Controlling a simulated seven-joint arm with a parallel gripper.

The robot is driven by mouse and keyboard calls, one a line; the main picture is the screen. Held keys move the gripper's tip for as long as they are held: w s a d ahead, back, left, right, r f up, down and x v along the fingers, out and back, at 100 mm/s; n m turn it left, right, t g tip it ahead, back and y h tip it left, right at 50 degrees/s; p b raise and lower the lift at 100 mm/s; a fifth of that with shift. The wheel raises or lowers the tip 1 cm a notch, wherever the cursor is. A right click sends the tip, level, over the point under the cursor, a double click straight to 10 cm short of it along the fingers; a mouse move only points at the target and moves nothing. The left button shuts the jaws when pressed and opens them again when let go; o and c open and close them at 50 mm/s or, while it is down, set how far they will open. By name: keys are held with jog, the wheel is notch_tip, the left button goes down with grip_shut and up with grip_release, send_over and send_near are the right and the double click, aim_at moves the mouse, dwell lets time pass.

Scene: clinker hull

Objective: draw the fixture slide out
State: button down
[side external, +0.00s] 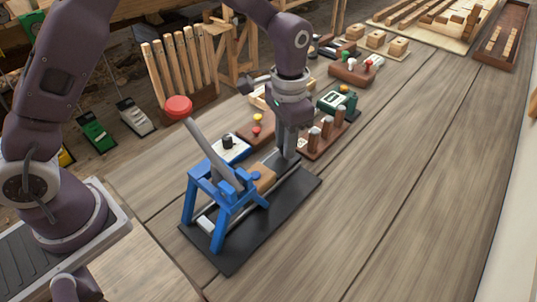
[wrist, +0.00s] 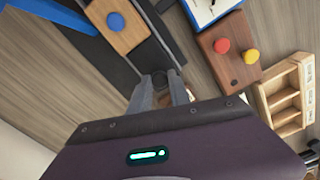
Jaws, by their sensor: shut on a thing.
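A blue press frame (side external: 200,190) stands on a black base plate (side external: 240,250), with a grey lever ending in a red knob (side external: 178,107). The fixture slide lies low along grey rails through the frame. It carries a wooden block (side external: 264,181) with a blue button, also seen in the wrist view (wrist: 102,36). My gripper (side external: 286,155) points down at the slide's far end, outside the frame. In the wrist view its fingers (wrist: 162,84) are shut on a small dark handle (wrist: 173,76) at the slide's end. The fingers partly hide the handle.
A wooden box with red and yellow knobs (wrist: 228,52) stands close beside the slide's end. A block with several upright pegs (side external: 327,128) and a green box (side external: 337,102) are near my gripper. The tabletop at the right (side external: 400,180) is clear.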

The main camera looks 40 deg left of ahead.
jog(key=shift+w, duration=0.55)
jog(key=c, duration=1.2)
grip_release()
jog(key=shift+r, duration=0.1)
notch_tip(320, 180, up, 7)
jog(key=shift+f, duration=0.1)
